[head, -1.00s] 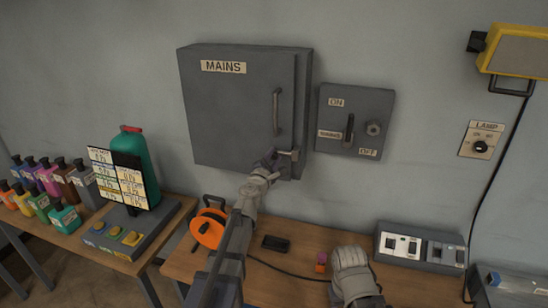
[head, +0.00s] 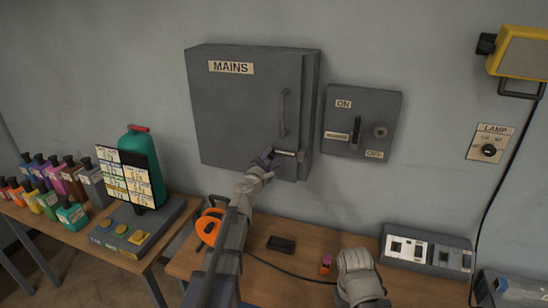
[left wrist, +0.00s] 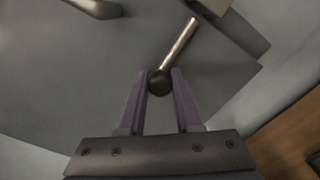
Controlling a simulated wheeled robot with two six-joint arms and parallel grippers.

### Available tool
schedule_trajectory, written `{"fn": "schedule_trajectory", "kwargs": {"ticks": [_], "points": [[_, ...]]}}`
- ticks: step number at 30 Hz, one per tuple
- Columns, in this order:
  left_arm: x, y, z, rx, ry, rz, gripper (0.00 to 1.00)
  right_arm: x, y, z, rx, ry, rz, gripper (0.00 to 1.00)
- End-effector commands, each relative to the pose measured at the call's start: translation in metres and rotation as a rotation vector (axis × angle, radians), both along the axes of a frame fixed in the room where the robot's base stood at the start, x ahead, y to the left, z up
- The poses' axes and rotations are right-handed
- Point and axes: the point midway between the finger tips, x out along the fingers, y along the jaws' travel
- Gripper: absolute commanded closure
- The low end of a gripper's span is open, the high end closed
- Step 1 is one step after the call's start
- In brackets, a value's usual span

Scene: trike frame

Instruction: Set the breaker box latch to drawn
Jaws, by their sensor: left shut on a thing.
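The grey breaker box (head: 235,115), labelled MAINS, is on the wall with its door shut. Its latch (head: 288,154) is a short metal bar near the door's lower right corner. In the left wrist view the latch (left wrist: 178,48) is a rod ending in a dark round knob. My left gripper (head: 270,156) is at the latch's left end; in the left wrist view its purple fingers (left wrist: 159,84) are closed on the knob. My right gripper (head: 356,270) is low over the bench; its fingertips cannot be made out.
A vertical door handle (head: 283,113) is above the latch. A grey ON/OFF switch box (head: 362,122) is to the right on the wall. The bench (head: 300,265) below holds an orange cable reel (head: 209,228), a black block (head: 281,244) and a socket unit (head: 427,249).

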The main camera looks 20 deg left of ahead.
Motion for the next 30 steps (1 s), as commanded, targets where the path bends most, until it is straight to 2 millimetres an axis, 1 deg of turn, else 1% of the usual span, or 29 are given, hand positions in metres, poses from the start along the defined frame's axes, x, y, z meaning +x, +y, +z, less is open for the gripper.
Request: {"fn": "schedule_trajectory", "kwargs": {"ticks": [1,8,16,20,23,30], "points": [[0.002,0.003,0.001,-0.004,0.0,0.008,0.64,0.0,0.0,0.0,0.0,0.0,0.0,0.5],[0.001,0.003,0.0,-0.003,0.0,0.006,0.38,0.0,0.0,0.0,0.0,0.0,0.0,0.5],[0.0,0.002,0.0,-0.002,0.0,0.005,0.37,0.0,0.0,0.0,0.0,0.0,0.0,0.5],[-0.006,0.002,0.0,-0.002,0.0,0.005,0.37,0.0,0.0,0.0,0.0,0.0,0.0,0.5],[-0.017,0.002,0.0,-0.002,0.0,0.006,0.37,0.0,0.0,0.0,0.0,0.0,0.0,0.5],[-0.056,0.003,0.0,-0.002,0.0,0.006,0.37,0.0,0.0,0.0,0.0,0.0,0.0,0.5]]}}
